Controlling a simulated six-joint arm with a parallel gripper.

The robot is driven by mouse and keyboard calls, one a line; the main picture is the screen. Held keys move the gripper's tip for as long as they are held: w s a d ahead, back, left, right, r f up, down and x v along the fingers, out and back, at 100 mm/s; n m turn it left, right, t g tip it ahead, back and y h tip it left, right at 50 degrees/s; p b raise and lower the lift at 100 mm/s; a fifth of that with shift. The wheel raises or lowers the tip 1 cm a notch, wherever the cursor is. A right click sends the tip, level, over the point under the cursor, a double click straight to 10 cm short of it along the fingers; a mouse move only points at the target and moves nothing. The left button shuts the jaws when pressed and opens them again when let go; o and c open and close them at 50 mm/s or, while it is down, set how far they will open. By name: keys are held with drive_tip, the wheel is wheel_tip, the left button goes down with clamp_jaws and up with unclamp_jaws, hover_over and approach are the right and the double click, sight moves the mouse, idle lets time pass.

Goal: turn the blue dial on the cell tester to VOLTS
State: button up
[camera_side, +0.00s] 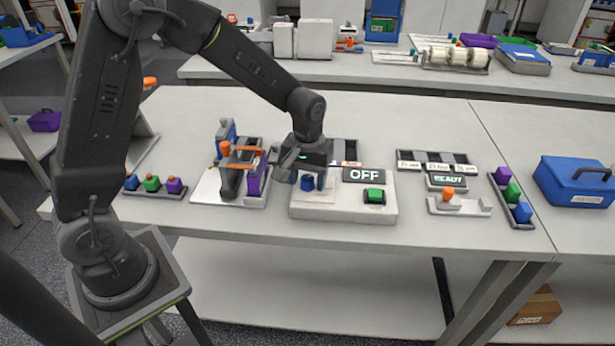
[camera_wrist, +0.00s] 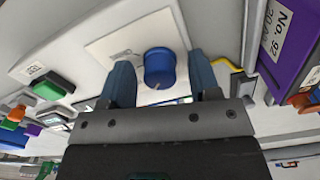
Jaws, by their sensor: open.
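The cell tester (camera_side: 340,211) is a white box on the bench with a display (camera_side: 363,175) reading OFF and a green button (camera_side: 374,195). Its blue dial (camera_side: 308,184) is on the left part of the top, partly covered by my gripper in the side view. In the wrist view the blue dial (camera_wrist: 159,68) stands on a pale plate, with a small light mark on its lower edge. My gripper (camera_wrist: 160,85) is open, with one blue finger on each side of the dial and a visible gap to both. The dial's setting labels are not readable.
Left of the tester is a fixture (camera_side: 240,180) with orange and purple parts, close to my gripper. A rack of coloured blocks (camera_side: 154,186) lies further left. Right are a small READY display (camera_side: 447,179), another block rack (camera_side: 513,200) and a blue case (camera_side: 573,182).

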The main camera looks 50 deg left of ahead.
drive_tip(key=shift+c, duration=0.5)
drive_tip(key=c, duration=0.8)
drive_tip(key=shift+c, duration=0.2)
drive_tip(key=shift+m, duration=0.4)
drive_tip(key=m, duration=0.2)
drive_tip(key=shift+m, duration=2.5)
drive_tip(key=o, duration=0.9)
